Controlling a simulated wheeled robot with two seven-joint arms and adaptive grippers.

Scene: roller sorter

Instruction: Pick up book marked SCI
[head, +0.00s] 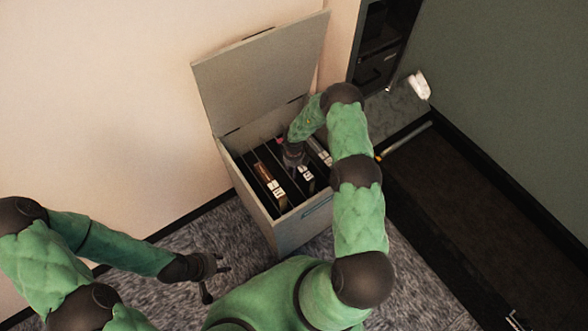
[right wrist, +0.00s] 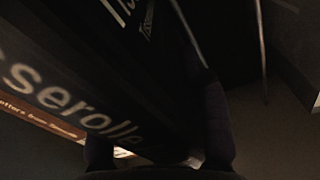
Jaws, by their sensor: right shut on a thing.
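Several upright books stand in the slots of an open grey bin. A brown book (head: 263,173) with a white label is at the left; a dark book with a white label (head: 305,172) is in the middle; another label (head: 325,158) shows at the right. I cannot read which label says SCI. My right gripper (head: 293,156) reaches down into the bin and is shut on a dark book (right wrist: 75,75) with large pale lettering, seen close up in the right wrist view. Its label is not readable. My left gripper (head: 214,280) is open and empty, outside the bin at the left.
The bin's raised lid (head: 262,72) stands behind the slots against the pale wall. Its front wall (head: 290,236) and thin dividers surround the books. A dark shelf unit (head: 380,45) stands behind at the right. Grey carpet (head: 195,232) lies open left of the bin.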

